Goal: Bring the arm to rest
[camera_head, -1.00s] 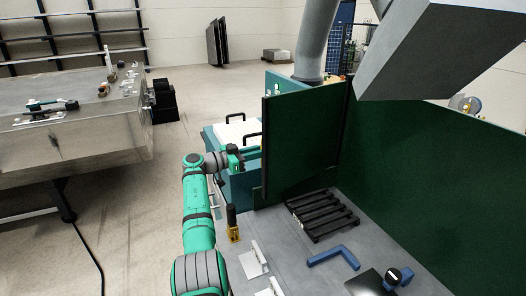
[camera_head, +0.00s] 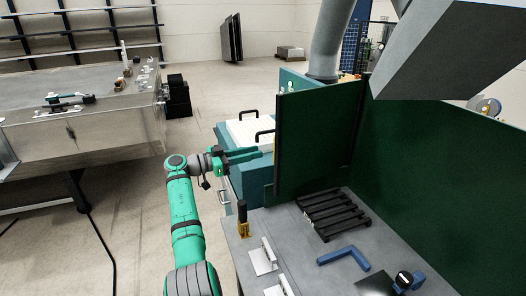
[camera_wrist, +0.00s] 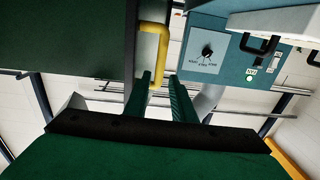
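My gripper (camera_head: 258,153) is at the end of my green arm, left of the dark green panel and above the teal cabinet. Its two green fingers point right in the head view. In the wrist view the gripper (camera_wrist: 160,76) shows a clear gap between its fingers, with nothing held. A yellow bar or handle (camera_wrist: 162,48) shows just beyond the fingertips; I cannot tell how far off it is. My arm is bent and raised off the bench.
The dark green panel (camera_head: 318,145) stands close to the gripper. Below are a grey bench (camera_head: 300,235), a black slatted rack (camera_head: 333,213) and a blue angle piece (camera_head: 343,257). The teal cabinet (camera_head: 250,180) has a white top. A metal table (camera_head: 80,130) stands left, with open floor between.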

